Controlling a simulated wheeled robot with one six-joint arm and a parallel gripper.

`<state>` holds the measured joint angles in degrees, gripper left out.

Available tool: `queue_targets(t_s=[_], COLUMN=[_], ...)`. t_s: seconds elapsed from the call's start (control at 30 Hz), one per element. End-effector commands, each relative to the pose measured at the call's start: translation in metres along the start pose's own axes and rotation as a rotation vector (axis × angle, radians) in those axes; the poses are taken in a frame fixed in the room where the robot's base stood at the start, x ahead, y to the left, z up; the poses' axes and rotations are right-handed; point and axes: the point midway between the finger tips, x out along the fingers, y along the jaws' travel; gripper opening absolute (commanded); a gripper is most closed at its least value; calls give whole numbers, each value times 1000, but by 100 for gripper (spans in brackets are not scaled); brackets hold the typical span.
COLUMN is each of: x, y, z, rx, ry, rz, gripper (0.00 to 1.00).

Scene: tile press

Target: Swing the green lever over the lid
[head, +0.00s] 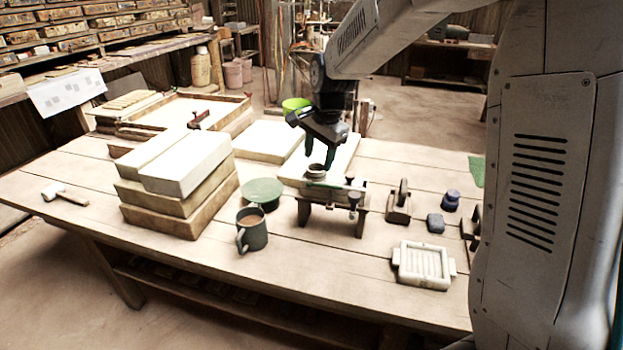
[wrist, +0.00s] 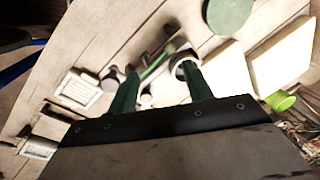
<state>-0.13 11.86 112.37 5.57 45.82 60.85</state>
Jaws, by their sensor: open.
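The press stand (head: 333,199) is a small bench on short legs on the wooden table, with a round pale ring-shaped part (head: 316,172) on top. The green lever (head: 326,185) is a thin bar lying along the stand's top; in the wrist view the lever (wrist: 157,62) shows as a slanted green bar. My gripper (head: 329,158) points down just above the stand, next to the ring. In the wrist view its two green fingers (wrist: 159,86) are apart, with the lever beyond the gap between them. The right finger partly hides the ring. I cannot tell whether a finger touches the lever.
The front table strip is clear.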

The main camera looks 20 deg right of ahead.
Motion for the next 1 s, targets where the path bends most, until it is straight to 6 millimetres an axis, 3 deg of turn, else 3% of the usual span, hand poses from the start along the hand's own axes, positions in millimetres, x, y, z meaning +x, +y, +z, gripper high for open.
queue_targets(t_s=[0.17, 0.6, 1.0], x=[21, 83, 95], y=[-13, -14, -14], z=[-6, -6, -6], rx=[60, 62, 61], ry=[-2, -2, -1], rz=[-3, -4, -6], gripper=[51, 51, 51])
